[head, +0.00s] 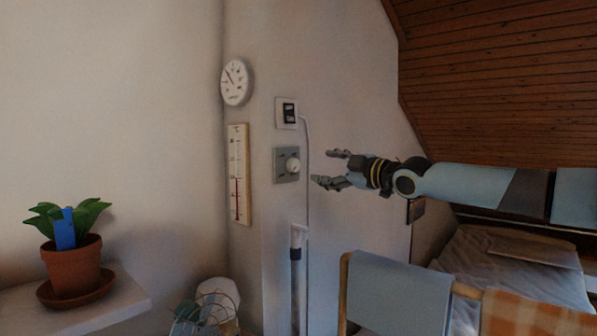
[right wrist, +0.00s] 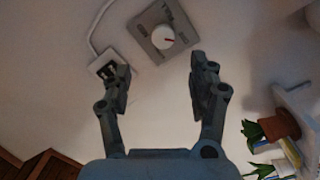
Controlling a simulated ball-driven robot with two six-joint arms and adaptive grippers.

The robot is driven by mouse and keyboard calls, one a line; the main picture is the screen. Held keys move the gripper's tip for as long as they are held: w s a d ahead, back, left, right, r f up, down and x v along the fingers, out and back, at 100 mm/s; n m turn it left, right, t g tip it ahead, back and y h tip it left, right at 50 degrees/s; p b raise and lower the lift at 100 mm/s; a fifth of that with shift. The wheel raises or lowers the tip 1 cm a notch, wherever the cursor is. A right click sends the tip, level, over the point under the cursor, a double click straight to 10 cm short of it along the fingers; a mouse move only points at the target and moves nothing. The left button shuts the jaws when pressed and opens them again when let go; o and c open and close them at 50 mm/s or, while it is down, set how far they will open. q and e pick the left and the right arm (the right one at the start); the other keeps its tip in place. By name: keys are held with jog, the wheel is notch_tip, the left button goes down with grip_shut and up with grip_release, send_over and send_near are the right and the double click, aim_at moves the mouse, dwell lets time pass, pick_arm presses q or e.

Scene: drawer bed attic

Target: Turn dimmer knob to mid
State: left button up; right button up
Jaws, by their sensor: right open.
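The dimmer knob (head: 292,166) is a round white knob on a grey square wall plate (head: 280,172). In the right wrist view the knob (right wrist: 163,37) shows a red pointer mark on its face, and its plate (right wrist: 145,27) carries small dark marks. My right gripper (head: 328,168) is open and empty, to the right of the knob in the head view, its fingers pointing toward the wall. In the right wrist view the knob lies beyond and between the open fingertips (right wrist: 160,78), apart from both. My left gripper is not in view.
A white switch or socket (head: 286,112) with a cable sits just above the dimmer. A thermometer (head: 238,175) and a round dial (head: 235,82) hang left of it. A drying rack with cloths (head: 398,290) stands below my right arm. A potted plant (head: 73,265) sits on a shelf at left.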

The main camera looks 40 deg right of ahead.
aim_at(296, 166)
jog(key=w+b, duration=0.8)
jog(key=w, duration=0.1)
jog(key=shift+w+a+f, duration=0.1)
jog(key=shift+w+f, duration=0.05)
jog(key=shift+w, duration=0.05)
jog(key=shift+w+f, duration=0.1)
jog(key=shift+w, duration=0.55)
jog(key=shift+c, duration=0.4)
jog(key=c, duration=1.1)
jog(key=shift+o, duration=0.2)
